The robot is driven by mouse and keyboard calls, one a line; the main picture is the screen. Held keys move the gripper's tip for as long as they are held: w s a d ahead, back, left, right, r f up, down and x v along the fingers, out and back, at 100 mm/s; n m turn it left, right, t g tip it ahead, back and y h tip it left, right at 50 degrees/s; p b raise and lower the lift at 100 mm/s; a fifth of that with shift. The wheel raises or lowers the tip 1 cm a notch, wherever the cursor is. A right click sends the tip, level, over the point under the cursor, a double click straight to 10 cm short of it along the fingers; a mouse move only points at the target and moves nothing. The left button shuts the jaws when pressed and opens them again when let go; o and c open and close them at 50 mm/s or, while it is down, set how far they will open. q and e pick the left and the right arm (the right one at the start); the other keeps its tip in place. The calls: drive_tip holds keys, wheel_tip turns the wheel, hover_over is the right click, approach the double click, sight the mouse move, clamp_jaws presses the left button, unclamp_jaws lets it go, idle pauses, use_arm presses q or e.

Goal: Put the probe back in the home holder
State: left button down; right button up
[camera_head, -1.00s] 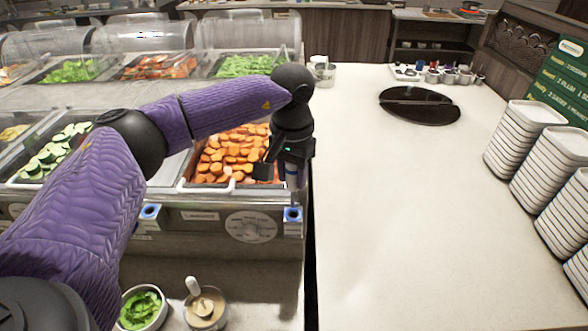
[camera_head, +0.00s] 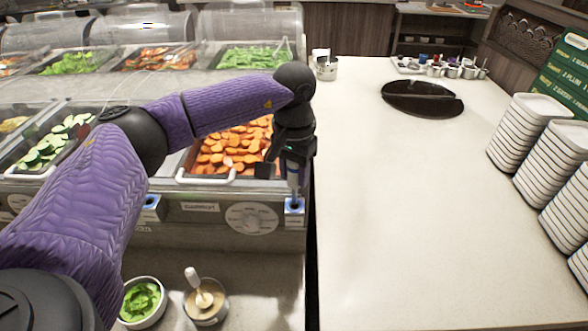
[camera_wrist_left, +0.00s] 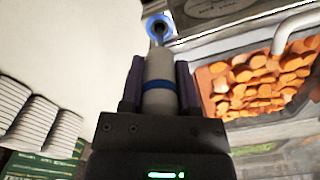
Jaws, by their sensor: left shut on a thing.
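The probe (camera_wrist_left: 159,66) is a pale grey cylinder with a blue band and a thin tip. My left gripper (camera_wrist_left: 160,84) is shut around its body. In the head view the probe (camera_head: 293,180) hangs nearly upright below my left gripper (camera_head: 287,165). Its tip is at a blue-ringed holder (camera_head: 295,206) on the front of the food counter, right end. The wrist view shows the tip over the ring of this holder (camera_wrist_left: 160,22); I cannot tell whether it is inside the hole. A second blue-ringed holder (camera_head: 151,203) sits further left. My right gripper is not in view.
A pan of orange slices (camera_head: 232,150) with a white handle lies just behind the holders. A bowl of greens (camera_head: 143,300) and a sauce cup (camera_head: 205,302) stand in front. The white counter (camera_head: 400,210) at right is mostly clear, with stacked dishes (camera_head: 515,135) along its edge.

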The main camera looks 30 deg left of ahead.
sight(294, 205)
use_arm(q)
drive_tip(key=shift+f, duration=0.1)
drive_tip(key=shift+f+b, duration=0.85)
drive_tip(key=shift+f, duration=0.3)
drive_tip(key=shift+f, duration=0.1)
drive_tip(key=shift+f+b, duration=0.95)
drive_tip(key=shift+f, duration=0.25)
drive_tip(key=shift+c, duration=1.2)
unclamp_jaws()
wheel_tip(294, 205, up, 10)
drive_tip(key=shift+r+p, duration=0.1)
drive_tip(key=shift+p, duration=0.55)
